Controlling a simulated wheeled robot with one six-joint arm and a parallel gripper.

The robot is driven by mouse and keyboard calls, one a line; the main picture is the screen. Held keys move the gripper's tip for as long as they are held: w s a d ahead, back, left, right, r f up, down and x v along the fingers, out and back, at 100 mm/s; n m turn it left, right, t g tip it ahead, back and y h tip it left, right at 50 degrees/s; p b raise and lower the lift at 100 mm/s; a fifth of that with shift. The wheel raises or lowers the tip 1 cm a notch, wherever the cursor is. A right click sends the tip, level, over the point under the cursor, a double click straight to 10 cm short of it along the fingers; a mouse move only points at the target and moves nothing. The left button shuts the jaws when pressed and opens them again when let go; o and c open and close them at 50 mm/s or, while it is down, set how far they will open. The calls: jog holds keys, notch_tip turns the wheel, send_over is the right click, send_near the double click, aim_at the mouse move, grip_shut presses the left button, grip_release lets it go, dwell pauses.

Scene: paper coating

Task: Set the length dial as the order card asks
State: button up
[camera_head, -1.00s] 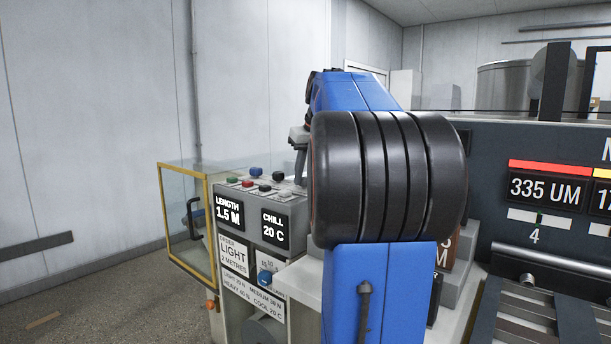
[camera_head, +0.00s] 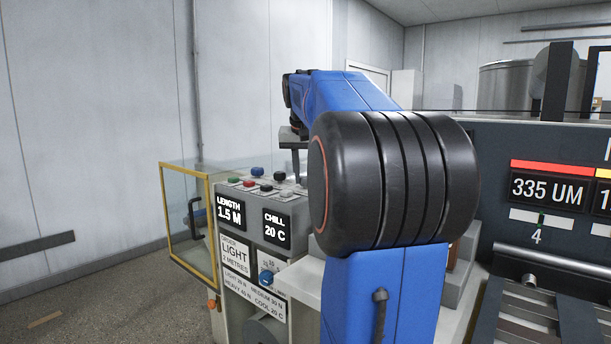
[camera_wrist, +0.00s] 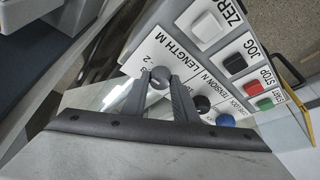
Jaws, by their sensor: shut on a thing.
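The grey length dial (camera_wrist: 160,75) sits on the white panel marked LENGTH M in the wrist view. My gripper (camera_wrist: 160,80) is shut on the dial, with one finger on each side of it. The small scale marks around the dial are only partly legible. In the camera_head view, the order card (camera_head: 235,254) on the front of the control box reads LIGHT, 2 METRES. The length readout (camera_head: 230,212) above it shows 1.5 M. In that view my arm hides the dial and most of the gripper.
The black tension knob (camera_wrist: 202,104) and a blue knob (camera_wrist: 225,121) stand beside the dial. The white zero button (camera_wrist: 206,27), black jog button (camera_wrist: 235,63), red stop button (camera_wrist: 253,88) and green start button (camera_wrist: 265,103) are close by. A yellow-framed clear guard (camera_head: 187,222) stands open at the left.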

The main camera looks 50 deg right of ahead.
dwell(0.4)
jog(key=o, duration=1.1)
jog(key=shift+c, duration=0.2)
jog(key=v, duration=1.7)
jog(key=shift+r, duration=0.2)
jog(key=shift+a+f, duration=0.1)
jog(key=shift+a, duration=0.05)
jog(key=s+a+f+n+t+y, duration=0.1)
jog(key=s+a+f+n, duration=0.3)
jog(key=a+f, duration=0.95)
jog(key=s+a+f+n+t+y, duration=0.1)
jog(key=s+a+f+n, duration=0.35)
jog(key=a+f, duration=0.9)
jog(key=s+a+f+n, duration=0.1)
jog(key=s+f, duration=0.3)
jog(key=f, duration=0.5)
jog(key=s+a+f+n+y, duration=0.1)
jog(key=s+f, duration=0.3)
jog(key=f, duration=0.4)
jog(key=shift+a+f+y, duration=0.3)
jog(key=shift+a+f, duration=0.1)
jog(key=shift+a, duration=0.2)
